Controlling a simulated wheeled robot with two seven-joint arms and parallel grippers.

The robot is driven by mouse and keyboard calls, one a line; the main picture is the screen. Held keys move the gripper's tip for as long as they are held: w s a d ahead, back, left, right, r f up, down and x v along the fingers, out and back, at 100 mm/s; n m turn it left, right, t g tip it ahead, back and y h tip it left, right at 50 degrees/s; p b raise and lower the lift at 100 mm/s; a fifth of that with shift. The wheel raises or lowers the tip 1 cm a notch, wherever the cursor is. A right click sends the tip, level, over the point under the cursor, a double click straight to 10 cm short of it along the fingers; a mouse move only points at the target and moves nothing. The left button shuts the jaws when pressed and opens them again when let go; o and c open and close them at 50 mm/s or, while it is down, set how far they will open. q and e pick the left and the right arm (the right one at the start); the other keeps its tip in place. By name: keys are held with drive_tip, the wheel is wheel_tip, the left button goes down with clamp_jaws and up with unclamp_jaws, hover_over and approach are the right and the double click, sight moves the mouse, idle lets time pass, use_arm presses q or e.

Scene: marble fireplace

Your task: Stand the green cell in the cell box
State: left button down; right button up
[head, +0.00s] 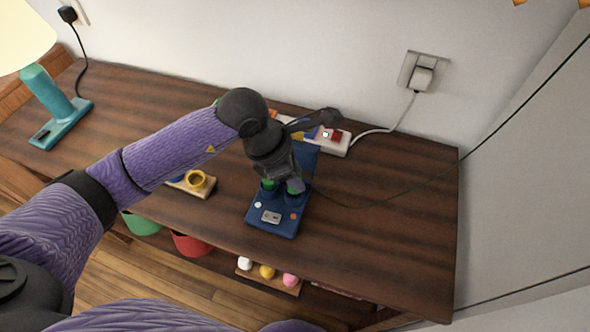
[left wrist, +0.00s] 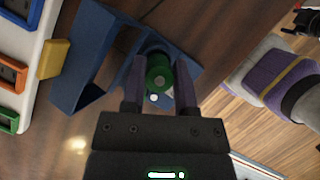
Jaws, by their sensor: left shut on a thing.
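The blue cell box (head: 272,218) stands on the dark wooden table, with an upright blue back panel and small round buttons on its front. It also shows in the left wrist view (left wrist: 72,88). My left gripper (head: 281,187) points down over the box, shut on the green cell (left wrist: 158,72). The cell sits between the two fingers (left wrist: 158,84), its round end facing the wrist camera. In the head view the gripper hides most of the cell; green (head: 268,184) shows at the fingers. I cannot tell whether its lower end rests in the box. My right gripper is out of view.
A white power strip (head: 338,141) with coloured switches lies behind the box, its cord running to a wall socket (head: 422,78). A wooden stand with a yellow ring (head: 196,180) is left of the box. A teal lamp (head: 50,105) stands far left. The table's right side is clear.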

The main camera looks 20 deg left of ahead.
use_arm(q)
drive_tip(key=shift+f, duration=0.4)
drive_tip(key=shift+f+b, duration=0.3)
drive_tip(key=shift+b, duration=0.2)
drive_tip(key=shift+f, duration=0.1)
drive_tip(key=shift+f+b, duration=0.4)
drive_tip(key=shift+f, duration=0.05)
